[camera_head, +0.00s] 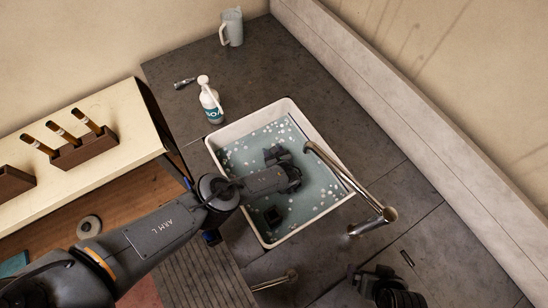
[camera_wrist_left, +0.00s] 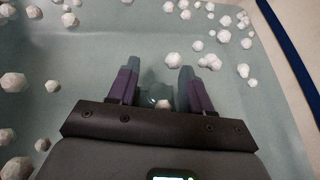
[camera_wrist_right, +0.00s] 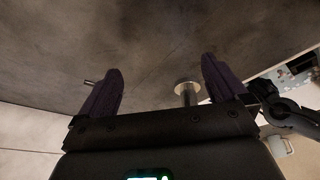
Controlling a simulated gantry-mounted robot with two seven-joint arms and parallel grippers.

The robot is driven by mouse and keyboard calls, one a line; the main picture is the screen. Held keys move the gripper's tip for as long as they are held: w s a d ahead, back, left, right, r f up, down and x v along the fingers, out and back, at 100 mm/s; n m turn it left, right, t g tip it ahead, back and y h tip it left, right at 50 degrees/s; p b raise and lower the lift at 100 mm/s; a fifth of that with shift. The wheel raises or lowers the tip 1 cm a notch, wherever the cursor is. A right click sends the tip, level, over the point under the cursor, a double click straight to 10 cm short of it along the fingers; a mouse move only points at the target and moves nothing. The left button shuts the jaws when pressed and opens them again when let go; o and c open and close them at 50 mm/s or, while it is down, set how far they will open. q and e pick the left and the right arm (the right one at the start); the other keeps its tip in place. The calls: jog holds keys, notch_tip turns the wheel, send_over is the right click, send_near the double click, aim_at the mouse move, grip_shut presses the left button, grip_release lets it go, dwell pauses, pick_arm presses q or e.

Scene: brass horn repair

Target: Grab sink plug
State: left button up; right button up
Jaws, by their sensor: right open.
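My left gripper (camera_head: 277,153) reaches into the white sink (camera_head: 328,208), and its fingertips are in the bluish water. In the left wrist view its fingers (camera_wrist_left: 158,80) stand part way apart. A teal, blurred shape (camera_wrist_left: 153,95) lies between them, seen through water; I cannot tell whether it is the sink plug or whether the fingers touch it.
White foam bits float in the water. A metal faucet (camera_head: 345,175) arches over the sink's right side. A soap bottle (camera_head: 210,105), a small metal piece (camera_head: 184,83) and a grey jug (camera_head: 232,28) stand or lie behind. A shelf with a tool rack (camera_head: 85,150) is at left.

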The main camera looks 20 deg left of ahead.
pick_arm(q)
grip_shut()
jog(key=shift+r, duration=0.15)
